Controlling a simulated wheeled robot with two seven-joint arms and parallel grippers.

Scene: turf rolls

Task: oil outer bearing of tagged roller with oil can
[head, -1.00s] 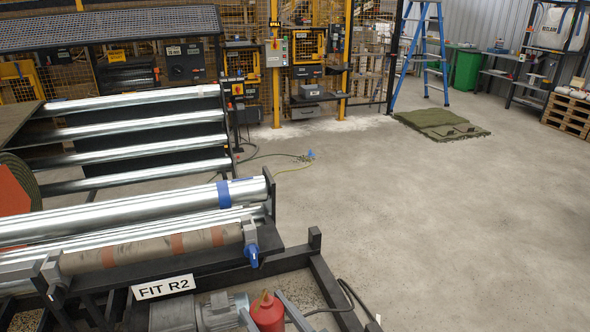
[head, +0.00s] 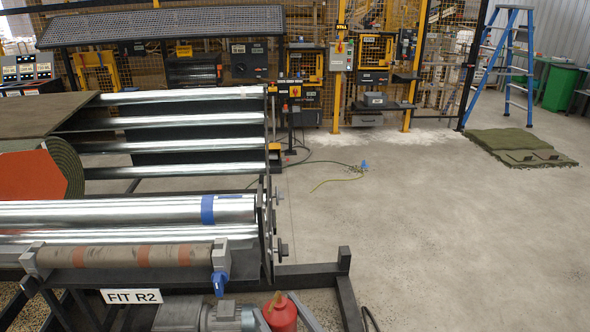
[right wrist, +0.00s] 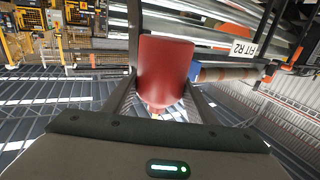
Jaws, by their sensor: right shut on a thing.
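The red oil can (head: 281,315) is at the bottom edge of the head view, upright, its lower part cut off. My right gripper (head: 279,300) is shut on it, one finger on each side. In the right wrist view the can (right wrist: 165,70) fills the space between the fingers. A shiny steel roller (head: 120,212) with a blue band (head: 207,209) lies across the frame to the left. Its right end is near the dark end plate (head: 266,235). Round bearing-like parts (head: 281,248) stick out on that plate's outer side. My left gripper is out of view.
A brown roller (head: 130,257) with a blue piece (head: 219,283) at its end rests in front, above a "FIT R2" sign (head: 132,296). A dark frame post (head: 344,259) stands at the right.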

